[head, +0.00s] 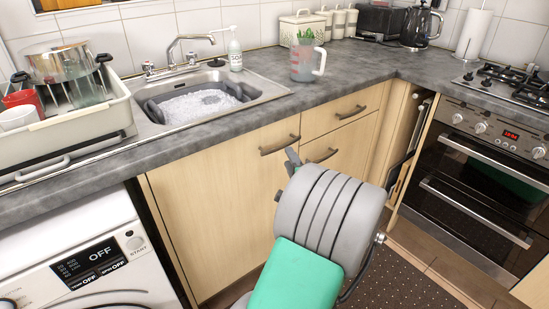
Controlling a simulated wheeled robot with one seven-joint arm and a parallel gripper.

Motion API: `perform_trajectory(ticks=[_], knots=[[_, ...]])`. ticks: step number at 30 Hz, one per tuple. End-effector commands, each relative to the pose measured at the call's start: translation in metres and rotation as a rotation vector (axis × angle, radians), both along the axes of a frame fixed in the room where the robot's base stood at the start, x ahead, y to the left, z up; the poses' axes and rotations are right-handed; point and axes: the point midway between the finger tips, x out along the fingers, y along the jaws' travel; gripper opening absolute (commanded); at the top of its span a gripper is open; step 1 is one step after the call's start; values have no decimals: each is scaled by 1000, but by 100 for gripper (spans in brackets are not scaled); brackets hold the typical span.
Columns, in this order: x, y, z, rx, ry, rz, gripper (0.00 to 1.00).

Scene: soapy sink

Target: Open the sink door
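The sink door (210,205) is a pale wood cabinet front below the sink, and it appears shut. Its dark bar handle (279,145) is at the upper right of the door. My arm rises from the bottom of the head view. Only a small dark part of my gripper (291,158) shows past the thick grey wrist, just below the right part of the handle in the picture. I cannot tell whether it touches the handle. The fingers are mostly hidden, and so is the lower right of the door.
A white washing machine (85,260) stands left of the door. Drawers with bar handles (350,112) are to the right, then an oven (480,180). The sink (267,88) holds a grey soapy basin. A jug (303,65) stands on the counter. A dark mat (400,280) covers the floor.

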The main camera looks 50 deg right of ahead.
Motion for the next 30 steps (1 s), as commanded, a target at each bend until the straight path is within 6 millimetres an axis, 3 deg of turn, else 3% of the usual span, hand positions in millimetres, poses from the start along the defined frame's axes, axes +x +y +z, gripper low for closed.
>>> perform_trajectory(ticks=[12, 21, 30], knots=[[57, -39, 3, -4, 1, 3, 36], [62, -43, 3, -4, 1, 1, 36], [62, -43, 3, -4, 3, 1, 13]])
